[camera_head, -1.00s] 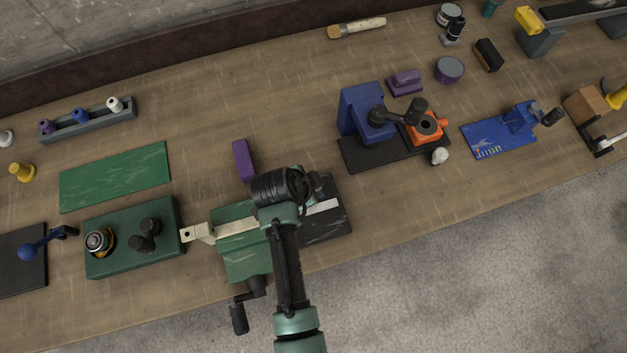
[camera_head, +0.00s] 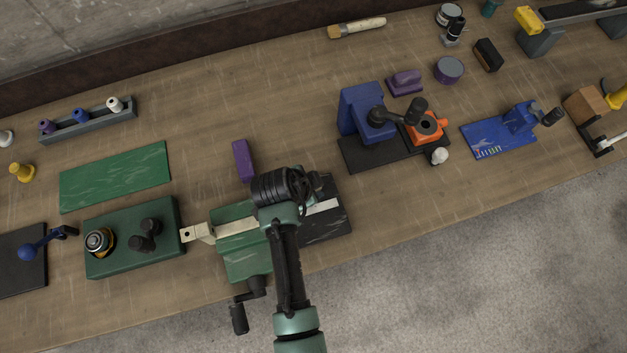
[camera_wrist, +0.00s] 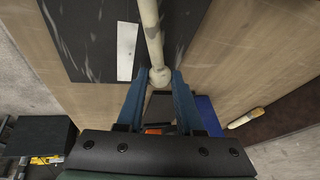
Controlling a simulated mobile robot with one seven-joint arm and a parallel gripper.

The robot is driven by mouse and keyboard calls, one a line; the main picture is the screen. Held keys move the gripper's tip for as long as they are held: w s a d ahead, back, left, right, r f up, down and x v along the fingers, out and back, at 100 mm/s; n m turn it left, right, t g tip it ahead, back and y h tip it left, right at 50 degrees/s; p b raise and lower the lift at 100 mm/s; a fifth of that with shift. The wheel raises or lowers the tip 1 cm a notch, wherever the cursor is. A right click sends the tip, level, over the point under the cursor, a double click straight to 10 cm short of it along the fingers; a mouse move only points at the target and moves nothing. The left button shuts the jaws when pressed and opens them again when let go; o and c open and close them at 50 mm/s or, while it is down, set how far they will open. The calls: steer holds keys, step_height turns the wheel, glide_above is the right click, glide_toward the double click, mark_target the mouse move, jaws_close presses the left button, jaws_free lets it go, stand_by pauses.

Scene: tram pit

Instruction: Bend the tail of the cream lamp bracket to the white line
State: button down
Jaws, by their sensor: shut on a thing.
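The cream lamp bracket (camera_head: 200,233) is held in the green vise (camera_head: 245,262), its flat holed end sticking out to the left. Its pale tail (camera_wrist: 152,35) runs over a dark plate in the wrist view and ends in a rounded knob. My gripper (camera_wrist: 160,77) has its two blue fingers shut on this knob. The white line (camera_wrist: 127,50) lies on the dark plate, left of the tail in the wrist view, with a dark gap between them. In the head view the white line (camera_head: 322,206) shows right of my wrist, which hides the tail and fingers.
A purple block (camera_head: 243,160) lies behind the vise. A blue fixture (camera_head: 360,110) with an orange part stands to the right. A green box (camera_head: 160,210) with black knobs is at the left. The vise's black crank (camera_head: 239,316) hangs over the front bench edge.

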steer(key=shift+s, duration=0.1)
steer(key=s+m, duration=0.1)
steer(key=s+d+m, duration=0.1)
steer(key=shift+d+m+g+h, duration=0.2)
steer(key=shift+m+g+h, duration=0.1)
steer(key=shift+g+h, duration=0.1)
steer(key=shift+s+d+m+g, duration=0.3)
steer(key=shift+s+m, duration=0.4)
steer(key=shift+m, duration=0.2)
steer(key=c, duration=0.5)
jaws_free()
steer(key=shift+c, duration=0.2)
steer(key=b+v, duration=0.1)
steer(key=v, duration=1.2)
steer(key=shift+a, duration=0.3)
